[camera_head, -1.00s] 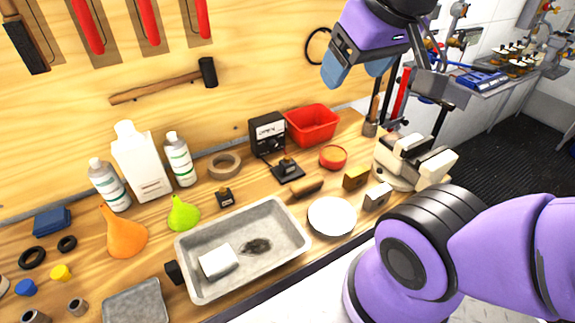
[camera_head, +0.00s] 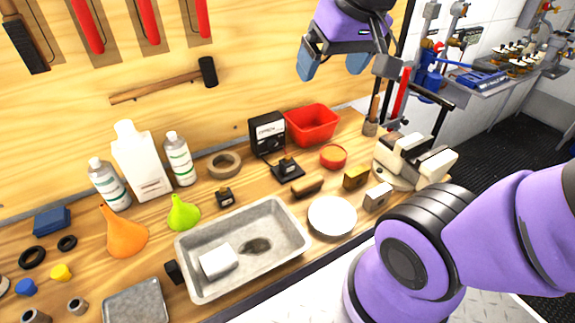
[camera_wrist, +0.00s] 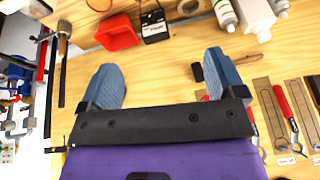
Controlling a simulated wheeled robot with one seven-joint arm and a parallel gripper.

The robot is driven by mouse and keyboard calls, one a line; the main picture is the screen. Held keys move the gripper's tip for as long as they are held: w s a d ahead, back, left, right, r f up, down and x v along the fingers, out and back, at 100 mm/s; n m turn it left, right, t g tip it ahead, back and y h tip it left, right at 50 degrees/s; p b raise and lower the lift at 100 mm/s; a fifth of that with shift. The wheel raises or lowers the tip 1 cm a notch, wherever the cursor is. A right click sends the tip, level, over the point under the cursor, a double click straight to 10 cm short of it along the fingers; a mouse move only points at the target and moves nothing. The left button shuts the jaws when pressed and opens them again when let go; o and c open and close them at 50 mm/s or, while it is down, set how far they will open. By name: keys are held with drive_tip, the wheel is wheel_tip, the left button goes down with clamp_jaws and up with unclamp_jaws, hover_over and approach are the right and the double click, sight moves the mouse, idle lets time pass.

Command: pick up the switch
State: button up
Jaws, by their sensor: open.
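Two small dark items on the wooden bench look like switches: a small black block with a stub on top (camera_head: 225,198), left of centre, and a block on a flat black base (camera_head: 288,168) in front of the black meter. I cannot tell which is the switch meant. Neither can be made out in the wrist view. My gripper (camera_head: 332,65) is open and empty, with blue fingers, high above the back of the bench near the red bin. In the wrist view my gripper (camera_wrist: 160,65) has nothing between its spread fingers.
The black meter (camera_head: 267,133) and red bin (camera_head: 312,124) stand at the back. A grey tray (camera_head: 290,218) with a white block, a white dish (camera_head: 332,217), a tape roll (camera_head: 224,165), funnels and bottles crowd the bench. A hammer (camera_head: 165,90) hangs on the back wall.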

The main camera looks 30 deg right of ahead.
drive_tip(key=w+f+m+g, duration=0.1)
drive_tip(key=w+f, duration=0.3)
drive_tip(key=w, duration=0.3)
drive_tip(key=m+g, duration=0.3)
drive_tip(key=m, duration=0.2)
approach(287, 157)
drive_tip(key=shift+s+a+f, duration=0.1)
drive_tip(key=shift+a+f, duration=0.2)
drive_tip(key=shift+a, duration=0.2)
drive_tip(key=shift+d+f+g+h, duration=0.1)
drive_tip(key=shift+f+g+h, duration=0.2)
drive_tip(key=shift+f, duration=0.3)
wheel_tip(287, 157, down, 5)
drive_tip(key=shift+w+d+f, duration=0.1)
drive_tip(key=shift+w+f, duration=0.1)
drive_tip(key=shift+f, duration=1.2)
drive_tip(key=shift+w+d+f, duration=0.1)
drive_tip(key=shift+w+f, duration=0.05)
drive_tip(key=shift+f, duration=1.25)
drive_tip(key=c, duration=1.1)
drive_tip(key=shift+o, duration=0.2)
drive_tip(key=shift+r, duration=0.15)
